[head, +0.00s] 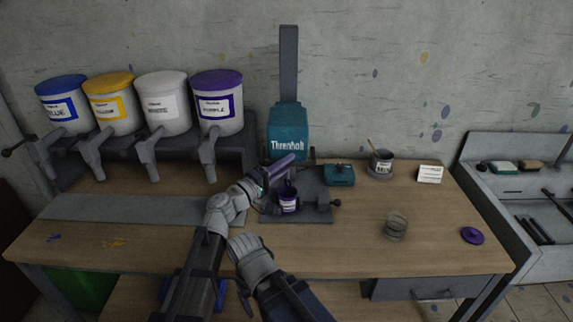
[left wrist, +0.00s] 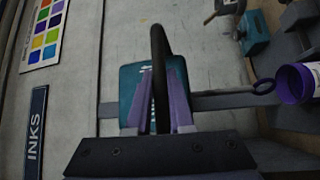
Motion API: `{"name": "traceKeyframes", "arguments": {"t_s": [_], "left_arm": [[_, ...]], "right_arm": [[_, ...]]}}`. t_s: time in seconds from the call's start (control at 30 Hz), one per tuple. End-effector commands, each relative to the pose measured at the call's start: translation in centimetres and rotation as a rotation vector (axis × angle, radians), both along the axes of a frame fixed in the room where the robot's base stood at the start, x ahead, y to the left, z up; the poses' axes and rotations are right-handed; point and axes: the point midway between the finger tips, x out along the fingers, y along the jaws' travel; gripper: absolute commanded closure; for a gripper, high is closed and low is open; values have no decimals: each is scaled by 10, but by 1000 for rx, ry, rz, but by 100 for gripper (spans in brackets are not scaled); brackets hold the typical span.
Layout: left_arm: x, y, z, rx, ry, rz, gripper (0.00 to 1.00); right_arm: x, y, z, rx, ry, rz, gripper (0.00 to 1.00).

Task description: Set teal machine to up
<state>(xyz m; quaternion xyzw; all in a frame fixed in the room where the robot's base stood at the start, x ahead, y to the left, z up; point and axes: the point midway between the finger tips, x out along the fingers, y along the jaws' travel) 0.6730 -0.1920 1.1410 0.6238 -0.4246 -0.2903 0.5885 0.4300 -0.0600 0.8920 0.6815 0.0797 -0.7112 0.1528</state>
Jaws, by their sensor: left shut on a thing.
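The teal machine (head: 288,128), lettered on its front, stands at the back of the table, with a tall grey post rising above it. My left gripper (head: 291,160), with purple fingers, is in front of its lower part. In the left wrist view the fingers (left wrist: 160,95) are shut on a dark bar-like handle (left wrist: 158,50), with the teal body (left wrist: 130,88) behind. Where the handle joins the machine is hidden. A purple ink jar (head: 289,198) stands on the machine's dark base, below the gripper.
Blue, yellow, white and purple ink dispensers (head: 164,103) stand at the left. A small teal block (head: 340,174), a can with a stick (head: 381,163), a white card (head: 430,173), a clear glass (head: 396,226) and a purple lid (head: 472,236) are right. The front right table is mostly clear.

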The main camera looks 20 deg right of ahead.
Motion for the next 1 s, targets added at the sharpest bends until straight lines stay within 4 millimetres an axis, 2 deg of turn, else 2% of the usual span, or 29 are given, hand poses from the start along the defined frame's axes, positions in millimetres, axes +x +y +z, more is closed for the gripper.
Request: {"name": "traceKeyframes", "arguments": {"t_s": [0.03, 0.2, 0.57, 0.6, 0.83, 1.0], "left_arm": [[1, 0, 17, -2, 0, 1, 100], [1, 0, 38, -2, 0, 1, 100], [2, 0, 40, -5, 2, 2, 100], [2, 0, 40, -5, 2, 3, 78], [1, 0, 39, -3, 1, 1, 52], [1, 0, 38, -2, 1, 1, 51]], "right_arm": [[0, 0, 17, 0, 0, 0, 22], [0, 0, 38, 0, 0, 0, 22], [0, 0, 39, 0, 0, 0, 22], [0, 0, 39, 0, 0, 0, 22], [0, 0, 38, 0, 0, 0, 22], [0, 0, 38, 0, 0, 0, 22]]}}
